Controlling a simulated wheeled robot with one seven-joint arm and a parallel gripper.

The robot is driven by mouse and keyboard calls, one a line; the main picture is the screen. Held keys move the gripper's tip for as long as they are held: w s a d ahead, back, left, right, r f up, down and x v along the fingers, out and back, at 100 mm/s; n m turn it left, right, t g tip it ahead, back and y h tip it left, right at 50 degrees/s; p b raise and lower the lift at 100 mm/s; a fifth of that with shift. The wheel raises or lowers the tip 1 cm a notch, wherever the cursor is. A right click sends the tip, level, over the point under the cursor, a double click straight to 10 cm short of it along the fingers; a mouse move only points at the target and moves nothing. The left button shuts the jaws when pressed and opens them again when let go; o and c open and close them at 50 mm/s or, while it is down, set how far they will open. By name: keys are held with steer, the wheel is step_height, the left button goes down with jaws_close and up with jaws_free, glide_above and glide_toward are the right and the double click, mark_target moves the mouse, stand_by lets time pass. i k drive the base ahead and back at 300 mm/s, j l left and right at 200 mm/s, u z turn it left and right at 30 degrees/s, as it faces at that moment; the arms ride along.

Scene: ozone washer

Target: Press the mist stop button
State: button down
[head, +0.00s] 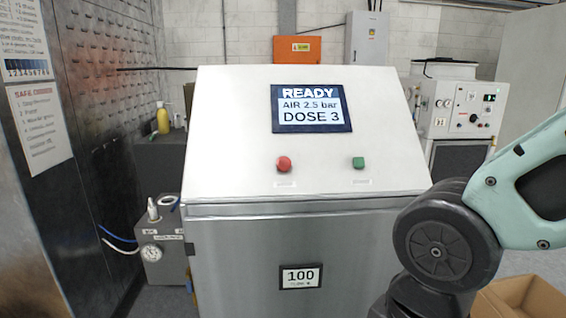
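The washer's white sloped panel (232,135) stands in the middle of the head view. A red button (284,163) sits on its lower left part and a green button (358,162) on its lower right. The small labels under both buttons are too small to read, so I cannot tell which one is mist stop. The screen (311,108) above them reads READY, AIR 2.5 bar, DOSE 3. My arm comes in from the right edge, to the right of the panel and apart from both buttons. My gripper is not in view.
A plate (301,277) on the steel front reads 100. A grey unit with a gauge (163,243) stands at left, by a dark metal wall (104,110). A control cabinet (462,110) stands behind at right. A cardboard box (530,298) lies at lower right.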

mark_target(283, 164)
steer(key=i+j, duration=0.15)
steer(key=j, duration=0.25)
steer(key=i+j, duration=0.15)
steer(key=j, duration=0.25)
steer(key=i+j, duration=0.15)
steer(key=j, duration=0.25)
steer(key=i+j, duration=0.15)
steer(key=j, duration=0.25)
steer(key=j+z, duration=0.2)
steer(key=z, duration=1.45)
